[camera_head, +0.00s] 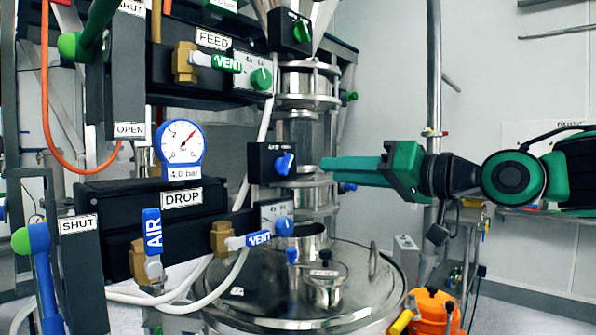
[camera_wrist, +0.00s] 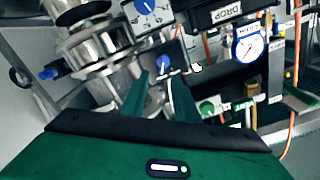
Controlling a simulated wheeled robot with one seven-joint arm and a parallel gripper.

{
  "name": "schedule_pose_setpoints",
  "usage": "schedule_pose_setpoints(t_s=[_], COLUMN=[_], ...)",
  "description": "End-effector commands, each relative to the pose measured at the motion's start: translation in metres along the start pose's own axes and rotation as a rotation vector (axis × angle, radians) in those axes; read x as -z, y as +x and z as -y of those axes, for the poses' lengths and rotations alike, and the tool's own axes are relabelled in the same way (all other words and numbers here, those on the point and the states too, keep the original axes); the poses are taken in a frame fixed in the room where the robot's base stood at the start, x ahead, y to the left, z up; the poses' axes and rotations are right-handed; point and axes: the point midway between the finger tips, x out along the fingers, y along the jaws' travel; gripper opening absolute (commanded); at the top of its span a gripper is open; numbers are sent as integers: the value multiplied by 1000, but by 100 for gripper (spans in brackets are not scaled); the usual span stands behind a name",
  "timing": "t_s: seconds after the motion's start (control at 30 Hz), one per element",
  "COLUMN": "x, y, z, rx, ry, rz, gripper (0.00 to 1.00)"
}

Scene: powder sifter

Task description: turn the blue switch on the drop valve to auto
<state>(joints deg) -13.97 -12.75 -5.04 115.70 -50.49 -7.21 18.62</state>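The blue switch (camera_head: 285,164) is a small knob on a black box (camera_head: 259,160) beside the steel pipe. Its handle leans a little off upright; the box's lettering is too small to read surely. The DROP label (camera_head: 182,198) is on the black unit to its left. My gripper (camera_head: 323,164) comes level from the right, its tips a short gap from the knob. In the wrist view, my gripper (camera_wrist: 160,82) has two fingers apart with nothing between them. The blue switch (camera_wrist: 163,64) shows just beyond the tips, roughly between them. The wrist view is roughly upside down.
A lower panel with a blue dial (camera_head: 284,227) sits below the switch. The FEED unit with a green dial (camera_head: 261,78) is above. A pressure gauge (camera_head: 181,143) is left. A steel vessel lid (camera_head: 300,290) lies below, and a vertical pole (camera_head: 434,100) stands behind my gripper.

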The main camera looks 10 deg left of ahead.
Motion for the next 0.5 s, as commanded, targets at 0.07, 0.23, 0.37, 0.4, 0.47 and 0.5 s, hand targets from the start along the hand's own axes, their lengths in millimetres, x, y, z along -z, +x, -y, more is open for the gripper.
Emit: schedule_pose_setpoints(t_s=[0.07, 0.23, 0.37, 0.4, 0.47, 0.5], x=[2, 1, 1, 1, 2, 2], y=[5, 23, 46, 53, 64, 71], z=[6, 7, 6, 7, 6, 6], rx=[17, 19, 18, 18, 16, 17], ry=[2, 1, 2, 2, 2, 1], rz=[-6, -4, -4, -4, -4, -3], gripper=[28, 28, 28, 28, 28, 28])
